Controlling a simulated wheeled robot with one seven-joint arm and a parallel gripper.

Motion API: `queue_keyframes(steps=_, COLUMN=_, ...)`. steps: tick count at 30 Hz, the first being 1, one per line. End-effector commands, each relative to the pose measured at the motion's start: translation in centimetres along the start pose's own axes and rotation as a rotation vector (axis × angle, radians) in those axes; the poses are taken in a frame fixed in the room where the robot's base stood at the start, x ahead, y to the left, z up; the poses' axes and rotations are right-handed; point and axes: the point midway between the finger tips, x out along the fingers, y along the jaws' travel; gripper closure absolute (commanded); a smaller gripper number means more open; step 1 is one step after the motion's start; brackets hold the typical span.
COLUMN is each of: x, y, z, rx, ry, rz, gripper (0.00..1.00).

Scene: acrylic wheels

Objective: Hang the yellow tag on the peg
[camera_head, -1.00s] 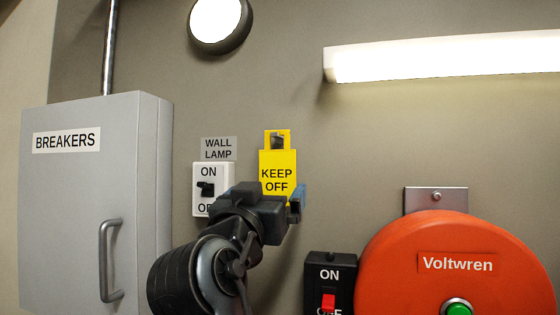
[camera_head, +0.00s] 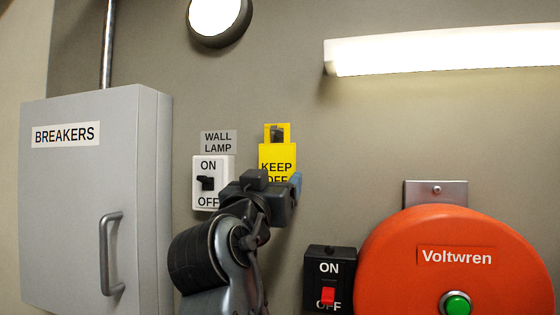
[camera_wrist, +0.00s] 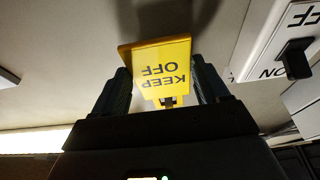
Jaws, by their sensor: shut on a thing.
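The yellow tag (camera_head: 277,154) reads "KEEP OFF" and stands upright against the wall in the head view. A dark grey peg (camera_head: 277,132) shows within the opening at its top; I cannot tell whether the tag's weight rests on it. My gripper (camera_head: 283,187) is shut on the lower part of the tag and hides part of the word "OFF". In the wrist view the tag (camera_wrist: 163,72) appears upside down between my two fingers, one at each side edge.
A wall lamp switch (camera_head: 208,183) is close to the left of my gripper. The grey breaker box (camera_head: 90,210) is further left. A black switch box (camera_head: 330,268) and the red Voltwren housing (camera_head: 440,275) are at lower right. The wall right of the tag is clear.

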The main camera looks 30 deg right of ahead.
Motion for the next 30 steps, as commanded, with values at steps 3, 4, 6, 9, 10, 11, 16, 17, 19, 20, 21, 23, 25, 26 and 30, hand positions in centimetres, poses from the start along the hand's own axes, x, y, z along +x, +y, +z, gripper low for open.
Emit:
queue_keyframes(steps=3, x=0.0, y=0.0, z=0.0, rx=0.0, ry=0.0, rz=0.0, gripper=0.43)
queue_keyframes(steps=4, x=0.0, y=0.0, z=0.0, rx=0.0, ry=0.0, rz=0.0, gripper=0.46)
queue_keyframes(steps=6, x=0.0, y=0.0, z=0.0, rx=0.0, ry=0.0, rz=0.0, gripper=0.51)
queue_keyframes(steps=9, x=0.0, y=0.0, z=-0.1, rx=0.0, ry=0.0, rz=0.0, gripper=0.51)
queue_keyframes(steps=10, x=0.0, y=0.0, z=-0.1, rx=0.0, ry=0.0, rz=0.0, gripper=0.51)
queue_keyframes(steps=11, x=0.0, y=0.0, z=-0.1, rx=0.0, ry=0.0, rz=0.0, gripper=0.51)
queue_keyframes(steps=16, x=0.2, y=0.0, z=-0.7, rx=0.0, ry=0.0, rz=0.001, gripper=0.51)
queue_keyframes(steps=17, x=0.2, y=0.0, z=-0.8, rx=0.0, ry=0.0, rz=0.001, gripper=0.51)
queue_keyframes(steps=19, x=0.3, y=0.0, z=-1.0, rx=0.0, ry=0.0, rz=0.001, gripper=0.51)
queue_keyframes(steps=20, x=0.3, y=0.0, z=-1.1, rx=0.0, ry=0.0, rz=0.001, gripper=0.51)
queue_keyframes(steps=21, x=0.4, y=0.0, z=-1.2, rx=0.0, ry=0.0, rz=0.001, gripper=0.51)
queue_keyframes(steps=23, x=0.4, y=0.0, z=-1.3, rx=0.0, ry=0.0, rz=0.001, gripper=0.51)
queue_keyframes(steps=25, x=0.4, y=0.0, z=-1.3, rx=0.0, ry=0.0, rz=0.001, gripper=0.51)
queue_keyframes(steps=26, x=0.4, y=0.0, z=-1.3, rx=0.0, ry=0.0, rz=0.0, gripper=0.51)
queue_keyframes(steps=30, x=0.4, y=0.0, z=-1.3, rx=0.0, ry=0.0, rz=0.0, gripper=0.51)
